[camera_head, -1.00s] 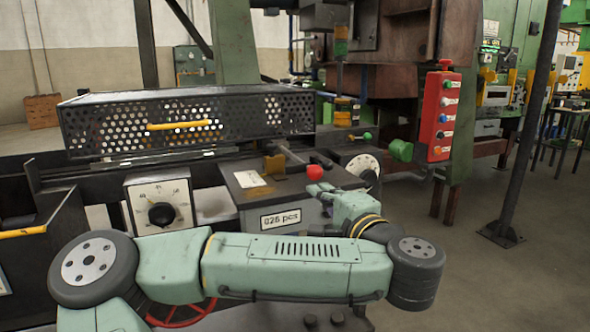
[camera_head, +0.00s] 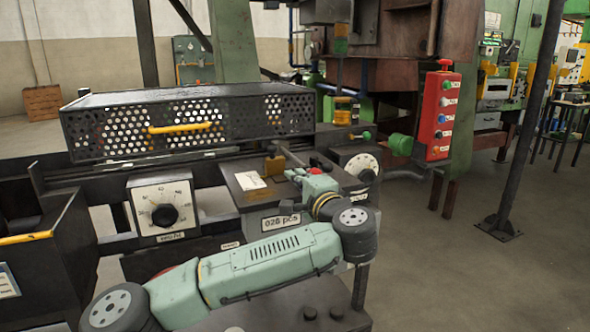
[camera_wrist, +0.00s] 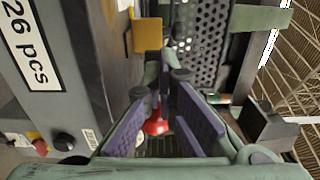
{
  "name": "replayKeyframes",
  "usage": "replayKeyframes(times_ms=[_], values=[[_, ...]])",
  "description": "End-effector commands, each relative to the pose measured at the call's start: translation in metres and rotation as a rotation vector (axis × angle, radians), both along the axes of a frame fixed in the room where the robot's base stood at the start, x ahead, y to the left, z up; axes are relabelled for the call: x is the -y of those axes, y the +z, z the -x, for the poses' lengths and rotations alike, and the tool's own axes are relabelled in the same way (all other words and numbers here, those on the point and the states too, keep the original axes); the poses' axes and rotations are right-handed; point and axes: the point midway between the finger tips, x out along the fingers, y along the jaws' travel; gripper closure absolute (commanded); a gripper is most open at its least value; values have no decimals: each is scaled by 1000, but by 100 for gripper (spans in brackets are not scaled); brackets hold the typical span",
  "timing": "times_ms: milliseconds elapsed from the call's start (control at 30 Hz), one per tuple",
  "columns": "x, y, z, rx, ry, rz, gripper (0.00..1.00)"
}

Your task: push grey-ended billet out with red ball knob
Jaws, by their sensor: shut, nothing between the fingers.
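The red ball knob (camera_head: 316,170) sits at the end of a lever above the dark counter box (camera_head: 262,192), partly hidden by my gripper. In the wrist view the red ball (camera_wrist: 155,126) shows low in the gap between my finger pads. My gripper (camera_head: 294,174) is shut with nothing held, right beside the knob in the head view. Its fingertips (camera_wrist: 166,75) come together above the ball in the wrist picture. I cannot tell whether the gripper touches the knob. No grey-ended billet can be made out.
A perforated guard (camera_head: 190,122) with a yellow handle stands behind the counter box. A dial box (camera_head: 163,204) is to its left, a round white dial (camera_head: 360,167) to its right. A red button panel (camera_head: 438,115) and a dark post (camera_head: 520,140) stand further right.

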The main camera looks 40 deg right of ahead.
Motion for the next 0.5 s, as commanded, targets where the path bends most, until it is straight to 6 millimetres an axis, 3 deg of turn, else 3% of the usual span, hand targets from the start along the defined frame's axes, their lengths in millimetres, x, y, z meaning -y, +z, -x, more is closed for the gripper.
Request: replayKeyframes(times_ms=[167, 500], values=[[3, 0, -12, 0, 0, 0, 100], [3, -1, -13, 0, -1, 1, 100]])
